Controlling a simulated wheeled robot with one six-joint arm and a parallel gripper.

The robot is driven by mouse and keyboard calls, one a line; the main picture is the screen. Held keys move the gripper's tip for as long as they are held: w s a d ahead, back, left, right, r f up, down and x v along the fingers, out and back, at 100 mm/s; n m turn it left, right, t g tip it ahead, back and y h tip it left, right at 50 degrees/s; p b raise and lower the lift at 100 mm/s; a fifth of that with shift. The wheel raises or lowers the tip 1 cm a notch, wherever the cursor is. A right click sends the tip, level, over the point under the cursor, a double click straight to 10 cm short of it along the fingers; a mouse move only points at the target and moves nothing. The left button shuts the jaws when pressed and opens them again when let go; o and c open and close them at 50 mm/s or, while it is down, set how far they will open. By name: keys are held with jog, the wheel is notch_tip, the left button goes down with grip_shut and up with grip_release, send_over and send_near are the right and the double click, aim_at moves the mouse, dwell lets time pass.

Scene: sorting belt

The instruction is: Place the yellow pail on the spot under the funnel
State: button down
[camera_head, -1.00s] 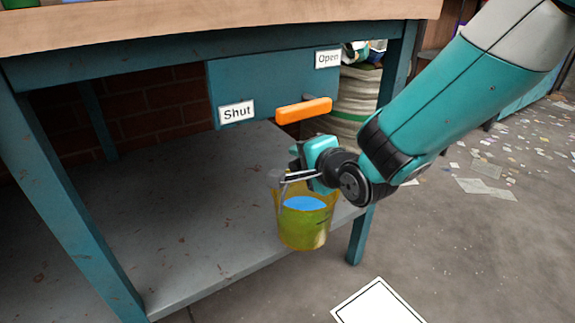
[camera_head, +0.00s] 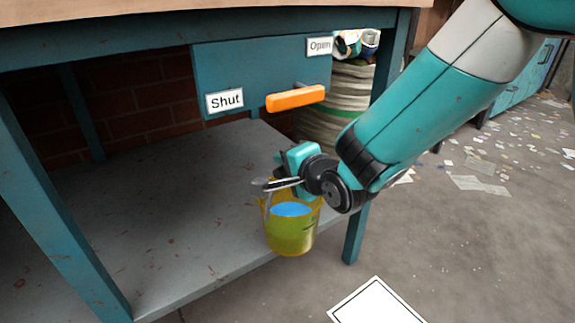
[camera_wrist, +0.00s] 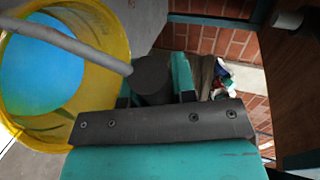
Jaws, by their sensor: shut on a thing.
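The yellow pail (camera_head: 290,235) hangs upright at the front edge of the grey lower shelf, with something blue inside it. I cannot tell if its base touches the shelf. My gripper (camera_head: 275,184) is shut on the pail's grey handle, just above the rim. In the wrist view the pail (camera_wrist: 118,22) fills the upper left, and its handle (camera_wrist: 70,45) runs to the dark fingers of my gripper (camera_wrist: 152,78). I see no funnel. A white square with a black outline (camera_head: 375,305) lies on the floor at the bottom of the head view; I cannot tell if it is the spot.
A teal panel carries an orange handle (camera_head: 295,98) between a "Shut" label (camera_head: 224,101) and an "Open" label (camera_head: 320,46). The bench's teal legs (camera_head: 355,235) stand around the shelf. A full sack (camera_head: 335,105) stands behind. The shelf (camera_head: 160,215) is bare; paper scraps litter the right floor.

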jog(key=c, duration=0.9)
grip_release()
jog(key=shift+f, duration=0.1)
jog(key=shift+r, duration=0.2)
jog(key=shift+s+d+r+p, duration=0.2)
jog(key=shift+s+p, duration=0.1)
jog(key=shift+p, duration=0.05)
jog(key=shift+p+v, duration=4.15)
jog(key=shift+v, duration=1.45)
jog(key=shift+d, duration=0.1)
